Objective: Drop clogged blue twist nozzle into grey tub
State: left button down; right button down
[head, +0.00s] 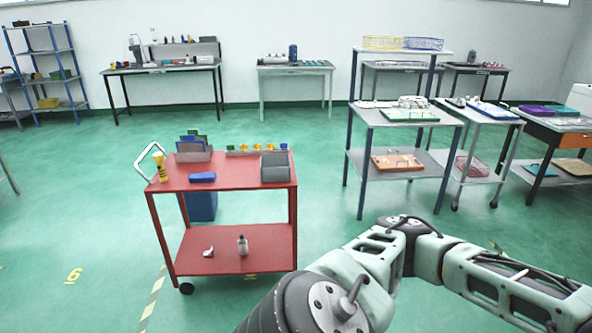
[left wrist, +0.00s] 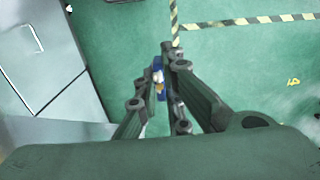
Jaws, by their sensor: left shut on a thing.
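In the left wrist view my left gripper (left wrist: 160,85) is shut on a small blue piece with a white and orange-brown part, which looks like the blue twist nozzle (left wrist: 164,76). The fingers hide much of it, and green floor lies below. A grey tub (head: 275,168) stands at the right end of the red cart's top shelf in the head view. My left gripper does not show in the head view, so its distance from the tub cannot be told. My right gripper is in neither view.
My arm links fill the lower right. Shelved tables stand at the right; open floor surrounds the cart.

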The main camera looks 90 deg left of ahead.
aim_at(271, 179)
jog(key=u, duration=2.95)
